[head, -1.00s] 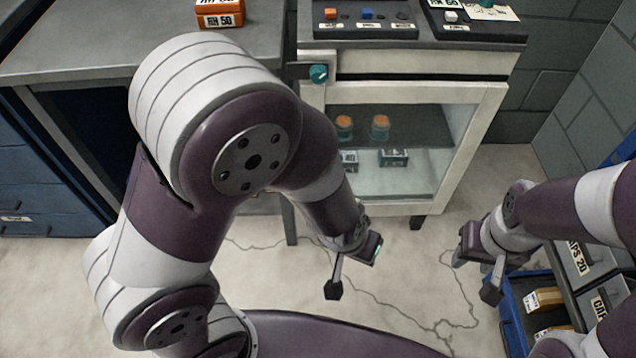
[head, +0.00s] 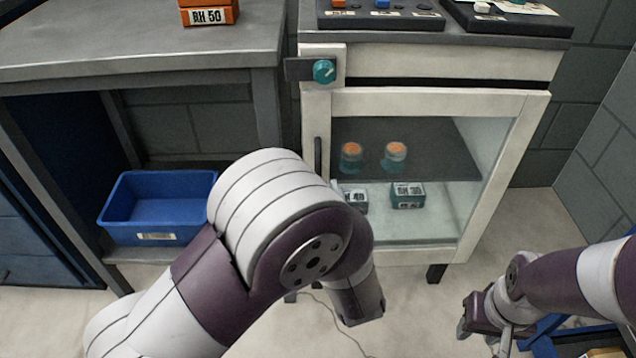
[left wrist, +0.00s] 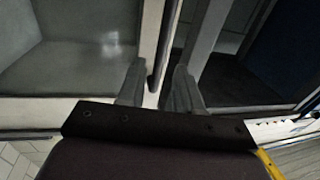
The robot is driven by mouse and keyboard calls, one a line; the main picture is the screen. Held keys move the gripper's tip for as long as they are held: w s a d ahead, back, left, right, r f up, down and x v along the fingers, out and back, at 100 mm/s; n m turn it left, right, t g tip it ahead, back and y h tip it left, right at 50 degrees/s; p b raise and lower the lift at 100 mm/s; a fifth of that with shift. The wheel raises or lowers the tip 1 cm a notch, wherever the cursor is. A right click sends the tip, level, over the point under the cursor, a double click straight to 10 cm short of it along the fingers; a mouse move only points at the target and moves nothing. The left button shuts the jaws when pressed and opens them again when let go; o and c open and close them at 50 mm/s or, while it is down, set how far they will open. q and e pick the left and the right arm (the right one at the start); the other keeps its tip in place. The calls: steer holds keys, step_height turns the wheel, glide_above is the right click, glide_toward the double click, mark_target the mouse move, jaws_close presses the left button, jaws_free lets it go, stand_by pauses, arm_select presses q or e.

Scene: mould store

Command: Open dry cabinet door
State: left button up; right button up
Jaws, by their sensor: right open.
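The dry cabinet (head: 485,250) has a pale frame and a glass door (head: 425,215), which is shut. Its dark vertical handle (head: 318,157) is on the door's left side. In the left wrist view the handle (left wrist: 158,50) stands between the fingertips of my left gripper (left wrist: 157,78). The fingers are apart, with a gap on each side; I cannot tell whether either touches the handle. In the head view my left arm hides this gripper and the handle's lower part. My right gripper (head: 487,330) is open and empty at lower right, away from the cabinet.
A teal knob (head: 324,71) sits at the cabinet's upper left. Jars (head: 395,156) and small boxes (head: 407,195) stand inside. A grey bench (head: 140,50) with an orange box (head: 208,12) and a blue bin (head: 157,205) is at left. Floor right of the cabinet is clear.

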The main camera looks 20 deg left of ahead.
arm_select(q)
steer(key=b+x, duration=0.1)
steer(key=x, duration=0.4)
steer(key=shift+w, duration=0.15)
jaws_close()
